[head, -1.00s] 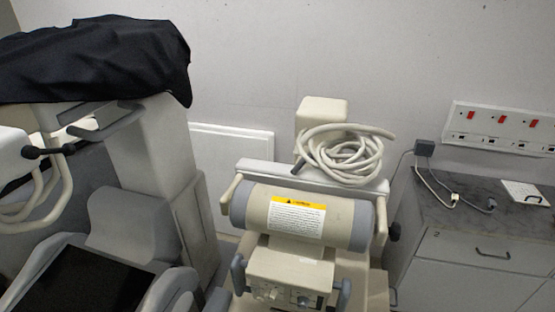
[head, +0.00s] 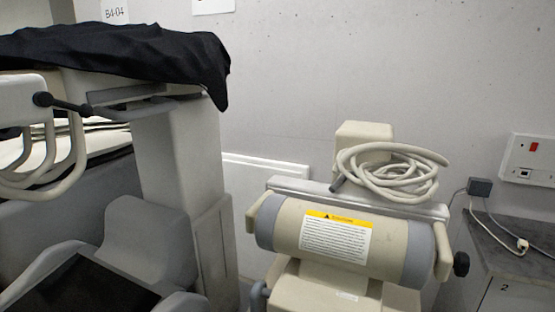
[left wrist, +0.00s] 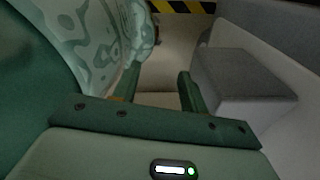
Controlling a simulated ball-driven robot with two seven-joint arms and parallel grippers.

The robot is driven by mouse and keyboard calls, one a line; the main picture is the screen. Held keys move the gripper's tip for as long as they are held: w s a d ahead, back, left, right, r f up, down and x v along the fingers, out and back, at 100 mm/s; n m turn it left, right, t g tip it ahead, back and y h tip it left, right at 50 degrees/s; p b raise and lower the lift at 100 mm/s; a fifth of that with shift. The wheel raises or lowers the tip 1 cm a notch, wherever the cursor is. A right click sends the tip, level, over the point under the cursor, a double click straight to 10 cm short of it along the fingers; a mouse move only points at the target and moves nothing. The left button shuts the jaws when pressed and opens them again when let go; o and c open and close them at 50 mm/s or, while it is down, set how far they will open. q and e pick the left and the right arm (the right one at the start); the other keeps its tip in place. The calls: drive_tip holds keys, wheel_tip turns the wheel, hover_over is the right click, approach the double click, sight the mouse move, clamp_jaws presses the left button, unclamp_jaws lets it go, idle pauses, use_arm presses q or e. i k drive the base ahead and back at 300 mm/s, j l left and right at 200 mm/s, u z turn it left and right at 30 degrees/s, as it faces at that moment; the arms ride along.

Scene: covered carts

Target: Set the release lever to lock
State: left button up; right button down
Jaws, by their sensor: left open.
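A dark lever with a round black knob (head: 60,103) sticks out from the left cart (head: 180,160), below its black cover. It looks like the release lever, but no lock marking is readable. A second black knob (head: 461,264) sits at the right end of the beige cylinder (head: 290,226) on the other cart. My left gripper (left wrist: 157,88) shows only in the left wrist view; its green fingers are apart with nothing between them. No lever is seen near them. My right gripper is in neither view.
A black cloth (head: 130,55) drapes the left cart. A coiled pale hose (head: 390,175) lies on the middle cart. A grey cabinet (head: 510,290) stands at the right. In the left wrist view, a grey block (left wrist: 240,75) is close right of the fingers, and patterned fabric (left wrist: 95,45) is at left.

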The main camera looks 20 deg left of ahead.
sight(43, 99)
drive_tip(key=u, duration=1.25)
